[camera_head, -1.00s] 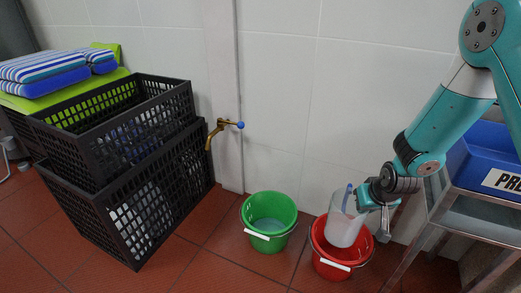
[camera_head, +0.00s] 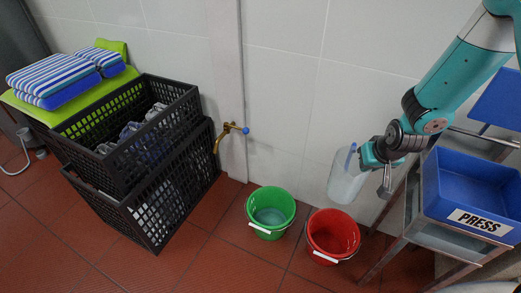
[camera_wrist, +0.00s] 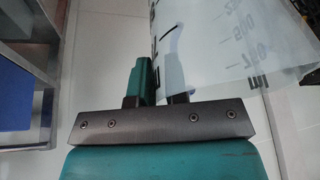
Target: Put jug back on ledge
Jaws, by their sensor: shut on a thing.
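A translucent white jug (camera_head: 343,183) with a blue handle (camera_head: 350,157) hangs from my gripper (camera_head: 366,158), above and a little right of the red bucket (camera_head: 331,236). It is roughly upright and clear of the bucket. In the wrist view, my gripper (camera_wrist: 160,88) is shut at the handle side of the jug (camera_wrist: 240,45), whose dark measuring marks show. The grip itself is partly hidden by the gripper's own body. I cannot make out a ledge for certain.
A green bucket (camera_head: 270,213) stands left of the red one, near a brass tap (camera_head: 222,137). Black crates (camera_head: 150,185) are stacked at left. A metal stand (camera_head: 403,215) with a blue tray marked PRESS (camera_head: 470,180) is at right. Red floor lies open in front.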

